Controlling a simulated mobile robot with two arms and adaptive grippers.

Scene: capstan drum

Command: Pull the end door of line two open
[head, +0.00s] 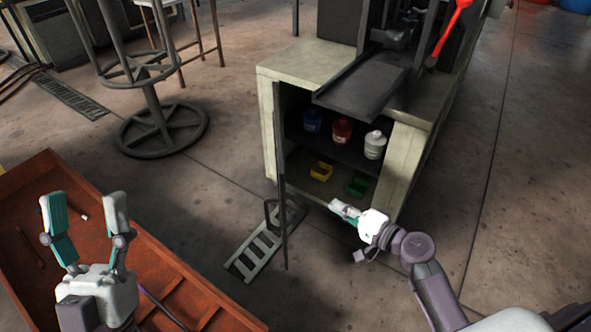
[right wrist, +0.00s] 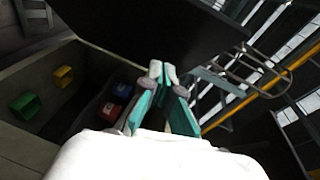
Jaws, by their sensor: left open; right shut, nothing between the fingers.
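The end door (head: 282,180) of the pale cabinet (head: 300,66) stands swung open. I see it nearly edge-on in the head view, at the left side of the opening. Its dark loop handle (head: 270,213) is on the door's left face; a handle also shows in the right wrist view (right wrist: 262,72). My right gripper (head: 338,205) is shut and empty, right of the door and in front of the cabinet's lower opening. In the right wrist view its closed fingers (right wrist: 163,72) lie below a dark panel, apart from the handle. My left gripper (head: 83,212) is open and empty at the far left.
Inside the cabinet are a white bottle (head: 375,145), a red tub (head: 341,131), a blue tub (head: 313,121), a yellow bin (head: 321,171) and a green bin (head: 357,186). An orange-brown tray (head: 170,262) lies under my left gripper. A stool (head: 150,125) stands behind. Floor at right is clear.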

